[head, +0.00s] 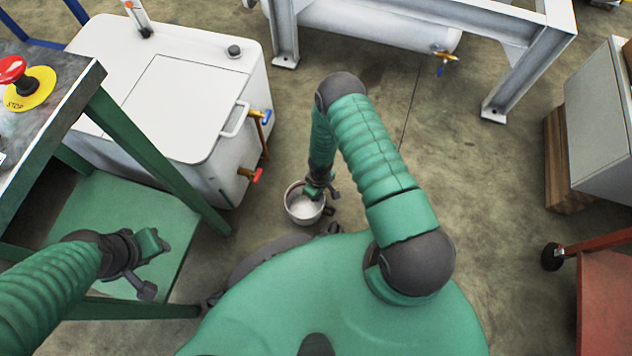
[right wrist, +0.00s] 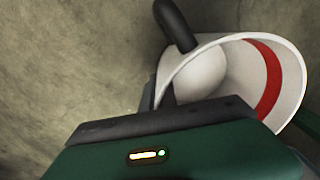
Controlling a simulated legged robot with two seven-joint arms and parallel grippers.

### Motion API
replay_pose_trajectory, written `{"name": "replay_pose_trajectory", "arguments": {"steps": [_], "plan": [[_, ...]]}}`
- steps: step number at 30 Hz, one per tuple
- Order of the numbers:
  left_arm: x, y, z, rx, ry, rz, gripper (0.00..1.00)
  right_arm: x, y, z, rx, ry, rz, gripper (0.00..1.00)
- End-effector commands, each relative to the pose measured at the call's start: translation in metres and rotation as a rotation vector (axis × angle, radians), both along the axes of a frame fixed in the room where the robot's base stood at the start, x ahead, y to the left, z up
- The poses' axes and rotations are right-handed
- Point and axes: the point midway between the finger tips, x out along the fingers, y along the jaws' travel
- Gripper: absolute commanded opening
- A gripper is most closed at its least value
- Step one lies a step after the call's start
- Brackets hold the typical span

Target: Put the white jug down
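The white jug (head: 305,212) is below my right arm in the head view, over the concrete floor in front of my body. Its open mouth faces up in that view. In the right wrist view the jug (right wrist: 285,85) shows its pale inside and a red band. My right gripper (head: 318,188) is at the jug's rim, with a dark finger across the rim in the right wrist view, and looks shut on it. I cannot tell whether the jug's base touches the floor. My left gripper (head: 152,265) is over the green shelf, away from the jug, with nothing visible in it.
A white tank cabinet (head: 180,95) with taps stands at the left back. A table with a red stop button (head: 12,70) and a green lower shelf (head: 105,205) is at the left. A grey metal frame (head: 510,60) stands behind. Bare floor (head: 480,190) lies to the right.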

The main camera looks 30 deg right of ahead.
Motion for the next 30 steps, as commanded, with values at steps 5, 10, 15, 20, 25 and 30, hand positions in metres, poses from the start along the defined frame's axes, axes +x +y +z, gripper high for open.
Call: {"name": "replay_pose_trajectory", "arguments": {"steps": [5,10,15,20,25,30], "plan": [[0.0,0.0,-0.002,0.0,-0.001,0.0,0.36,-0.001,-0.001,-0.004,0.001,0.0,-0.002,0.04],[0.0,0.0,-0.001,0.0,-0.001,-0.001,0.36,0.0,-0.001,-0.003,0.0,0.0,-0.002,0.24],[0.0,0.0,-0.001,0.0,-0.001,0.0,0.36,0.0,-0.001,-0.002,0.0,0.0,-0.001,0.24],[0.0,0.0,0.004,0.0,0.0,0.0,0.36,0.0,-0.001,0.005,0.0,0.0,-0.001,0.24],[0.0,0.0,0.032,0.0,0.0,0.0,0.36,0.001,-0.002,0.042,-0.001,-0.001,-0.002,0.24],[0.0,0.0,0.051,0.0,-0.001,0.0,0.36,0.001,-0.003,0.071,0.0,0.0,-0.002,0.24]]}}
